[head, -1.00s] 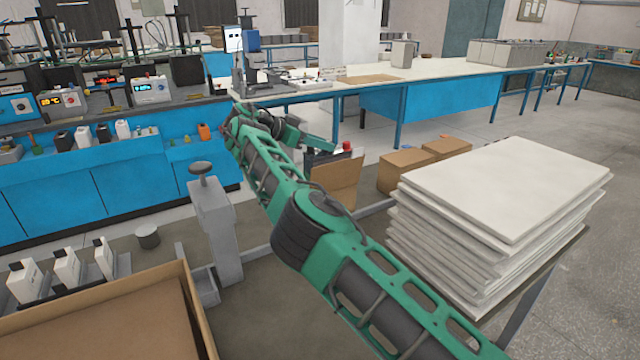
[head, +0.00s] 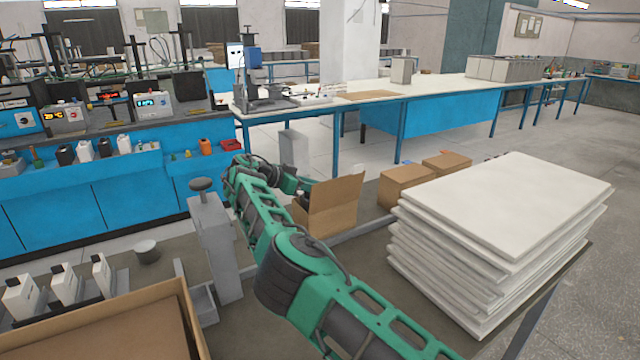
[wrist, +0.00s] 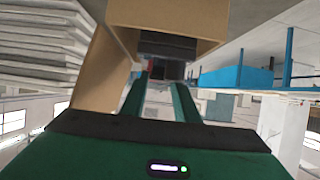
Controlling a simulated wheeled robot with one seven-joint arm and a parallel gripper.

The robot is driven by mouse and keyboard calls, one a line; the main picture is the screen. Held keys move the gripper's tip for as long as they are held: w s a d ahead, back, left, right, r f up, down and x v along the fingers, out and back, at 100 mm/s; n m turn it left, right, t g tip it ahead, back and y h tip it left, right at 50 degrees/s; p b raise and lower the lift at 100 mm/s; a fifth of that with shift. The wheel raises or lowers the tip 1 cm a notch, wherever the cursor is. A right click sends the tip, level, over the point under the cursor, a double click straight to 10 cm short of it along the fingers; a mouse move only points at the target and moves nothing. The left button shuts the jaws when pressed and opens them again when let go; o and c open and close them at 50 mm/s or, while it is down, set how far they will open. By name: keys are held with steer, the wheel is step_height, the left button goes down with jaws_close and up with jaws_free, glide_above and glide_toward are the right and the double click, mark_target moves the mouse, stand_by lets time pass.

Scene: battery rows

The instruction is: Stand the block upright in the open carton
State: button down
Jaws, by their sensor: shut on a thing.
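The open carton (head: 333,212) is a brown box with a raised flap, beyond my arm in the middle of the head view. In the wrist view the carton (wrist: 190,15) fills the top, its mouth facing me. My gripper (wrist: 161,80) is shut on the dark block (wrist: 168,45), which shows between and beyond the fingertips at the carton's mouth. In the head view the block is mostly hidden by my arm and the carton wall. I cannot tell whether it touches the carton's bottom or is fully upright.
A stack of white sheets (head: 500,225) stands right of the carton. Two closed brown boxes (head: 408,187) sit behind it. A grey post with a knob (head: 212,240) is left of my arm. A large open box (head: 185,300) and white bottles (head: 62,287) are front left.

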steer(key=shift+f, duration=0.45)
stand_by(0.4)
steer(key=c, duration=1.4)
jaws_free()
steer(key=shift+f, duration=0.1)
steer(key=shift+o, duration=0.2)
steer(key=shift+r, duration=0.45)
steer(key=v, duration=0.7)
steer(key=shift+a+r, duration=0.25)
steer(key=shift+a, duration=0.05)
